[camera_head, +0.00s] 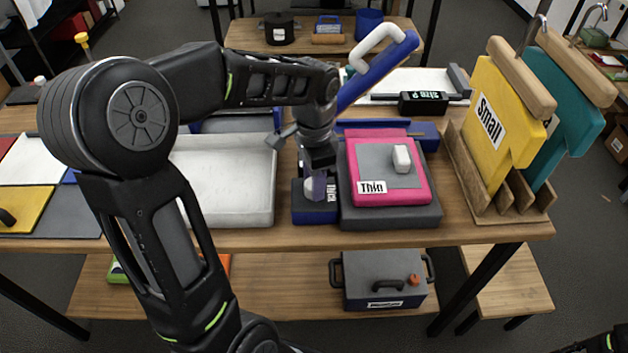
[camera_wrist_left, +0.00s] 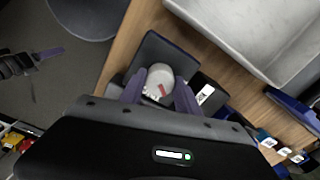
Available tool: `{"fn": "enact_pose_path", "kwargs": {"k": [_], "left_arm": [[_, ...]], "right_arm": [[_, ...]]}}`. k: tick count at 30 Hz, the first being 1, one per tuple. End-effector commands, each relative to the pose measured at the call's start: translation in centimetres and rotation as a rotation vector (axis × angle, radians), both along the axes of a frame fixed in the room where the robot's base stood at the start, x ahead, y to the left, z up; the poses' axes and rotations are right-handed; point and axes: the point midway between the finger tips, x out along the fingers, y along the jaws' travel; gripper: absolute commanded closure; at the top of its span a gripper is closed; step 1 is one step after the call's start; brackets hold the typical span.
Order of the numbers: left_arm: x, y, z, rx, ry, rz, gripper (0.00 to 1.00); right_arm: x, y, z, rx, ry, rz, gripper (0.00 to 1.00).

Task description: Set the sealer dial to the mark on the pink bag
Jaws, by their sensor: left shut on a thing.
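The pink bag (camera_head: 415,188) lies flat on a dark grey slab, with a white label reading "Thin" on its near left corner. To its left stands the dark blue dial box (camera_head: 315,216) with a "Thick" label (camera_head: 331,191). The round pale dial with a red mark (camera_wrist_left: 160,78) shows in the left wrist view. My left gripper (camera_head: 317,188) reaches down over the box, its purple fingers shut on the dial's two sides. The head view mostly hides the dial. My right gripper (camera_wrist_left: 48,54) shows small at the left edge of the wrist view, away from the table.
A raised blue lever (camera_head: 375,72) with a white handle stands behind the bag. A small black display (camera_head: 423,102) is at the back. A white tray (camera_head: 262,180) lies left of the box.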

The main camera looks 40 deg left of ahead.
Motion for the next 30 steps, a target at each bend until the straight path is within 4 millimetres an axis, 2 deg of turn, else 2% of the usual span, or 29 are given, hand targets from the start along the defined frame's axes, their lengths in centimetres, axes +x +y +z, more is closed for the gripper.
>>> {"fn": "enact_pose_path", "kwargs": {"k": [18, 30], "left_arm": [[0.1, 0.0, -0.1, 0.000, -0.002, 0.490, 1.00], [0.0, 0.0, 0.0, 0.001, -0.001, 0.667, 1.00]], "right_arm": [[0.2, 0.1, -1.5, 0.004, -0.006, 0.002, 0.64], [0.3, 0.1, -1.8, 0.006, -0.008, 0.002, 0.64]]}}
